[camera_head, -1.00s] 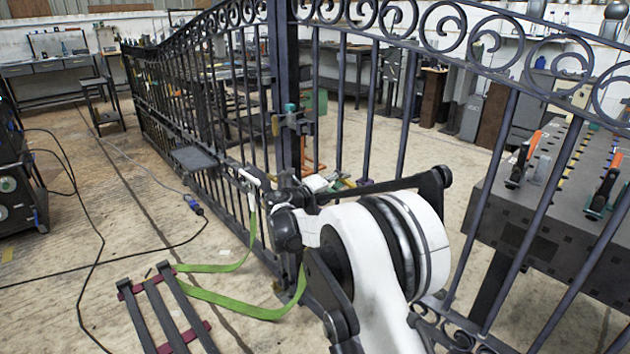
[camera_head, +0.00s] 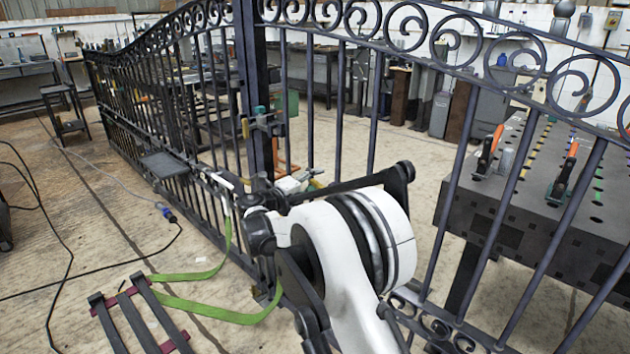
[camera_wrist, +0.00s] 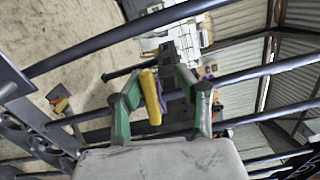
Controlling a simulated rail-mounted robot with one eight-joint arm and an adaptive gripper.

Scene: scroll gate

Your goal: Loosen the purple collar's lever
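In the wrist view, my gripper (camera_wrist: 160,78) has two green fingers spread apart. A yellow lever-like piece (camera_wrist: 151,98) stands between them, close to the left finger and clear of the right one. A small purple patch (camera_wrist: 158,88) shows beside the yellow piece; it may be part of the purple collar, but most of it is hidden. I cannot tell whether the fingers touch the lever. In the head view, my arm hides most of the gripper, which shows as a pale block (camera_head: 294,182) beside the gate post.
The dark iron gate (camera_head: 330,100) with bars and scrolls spans the view close to my arm. A teal-handled clamp (camera_head: 262,112) sits on its post. A green strap (camera_head: 215,310) hangs to the floor. A dark worktable (camera_head: 530,210) with orange-handled clamps stands beyond the gate, right.

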